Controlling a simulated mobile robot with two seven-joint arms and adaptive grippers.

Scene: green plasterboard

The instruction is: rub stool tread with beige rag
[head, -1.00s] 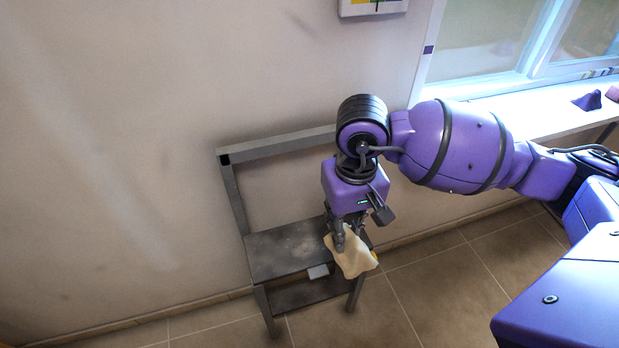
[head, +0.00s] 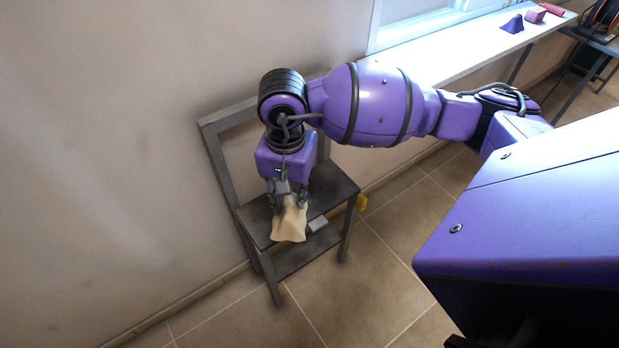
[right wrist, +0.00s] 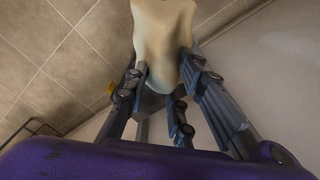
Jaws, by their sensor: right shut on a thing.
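The grey stool (head: 333,192) stands against the wall, with a flat dark tread, a back frame and a lower shelf. My right gripper (head: 288,200) points down over the tread and is shut on the beige rag (head: 289,224). The rag lies on the tread's left part and hangs over its front edge. In the right wrist view the rag (right wrist: 163,35) is pinched between the fingers (right wrist: 163,85) and hides most of the tread. My left gripper is not in view.
A small white block (head: 318,224) sits on the stool's lower shelf. A yellow item (head: 361,202) is beside the stool's right side. A white windowsill (head: 450,65) holds a purple object (head: 513,24) and a pink one (head: 536,14). The tiled floor (head: 375,275) in front is clear.

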